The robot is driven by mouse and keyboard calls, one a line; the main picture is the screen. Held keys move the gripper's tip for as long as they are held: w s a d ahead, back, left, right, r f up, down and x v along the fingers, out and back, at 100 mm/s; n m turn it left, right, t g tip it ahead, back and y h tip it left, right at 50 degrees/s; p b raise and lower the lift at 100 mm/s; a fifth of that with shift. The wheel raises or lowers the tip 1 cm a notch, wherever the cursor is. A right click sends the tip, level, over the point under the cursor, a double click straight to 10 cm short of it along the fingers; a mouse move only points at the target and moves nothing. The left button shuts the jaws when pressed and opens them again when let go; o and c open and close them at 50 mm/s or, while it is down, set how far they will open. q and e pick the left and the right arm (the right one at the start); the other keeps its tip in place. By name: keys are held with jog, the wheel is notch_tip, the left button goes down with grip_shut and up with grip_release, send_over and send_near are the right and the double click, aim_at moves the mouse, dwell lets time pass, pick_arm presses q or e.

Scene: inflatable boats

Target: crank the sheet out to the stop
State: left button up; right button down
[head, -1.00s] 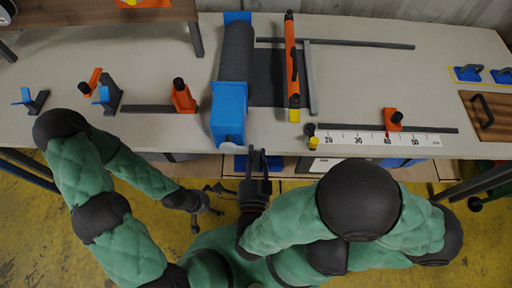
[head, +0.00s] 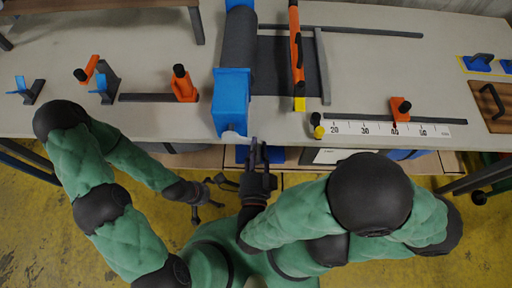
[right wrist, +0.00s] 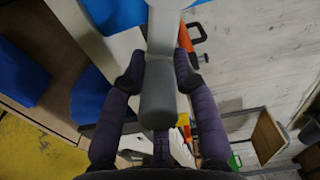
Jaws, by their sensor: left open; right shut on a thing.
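The dark grey sheet (head: 275,70) runs right from its roll (head: 239,45), under an orange bar (head: 297,45), to a grey cross bar (head: 322,65). The orange stop (head: 400,107) with a black knob stands near 40 on the white scale (head: 380,129), well right of the cross bar. A blue housing (head: 231,98) sits at the roll's front end. My right gripper (head: 259,150) is shut on the grey crank handle (right wrist: 158,95), which lies between its fingers in the right wrist view. The white crank arm (right wrist: 175,30) leads away from it. My left gripper (head: 214,190) is open and empty off the table's front edge.
An orange block with a black knob (head: 182,84) and blue-handled clamps (head: 105,85) stand left of the housing. A dark rail (head: 365,31) runs along the back. A wooden board with a handle (head: 490,104) lies at the right. The table between cross bar and stop is clear.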

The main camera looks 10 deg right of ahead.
jog(key=c, duration=1)
grip_release()
jog(key=shift+f, duration=0.2)
jog(key=shift+r, duration=0.15)
notch_tip(320, 180, up, 10)
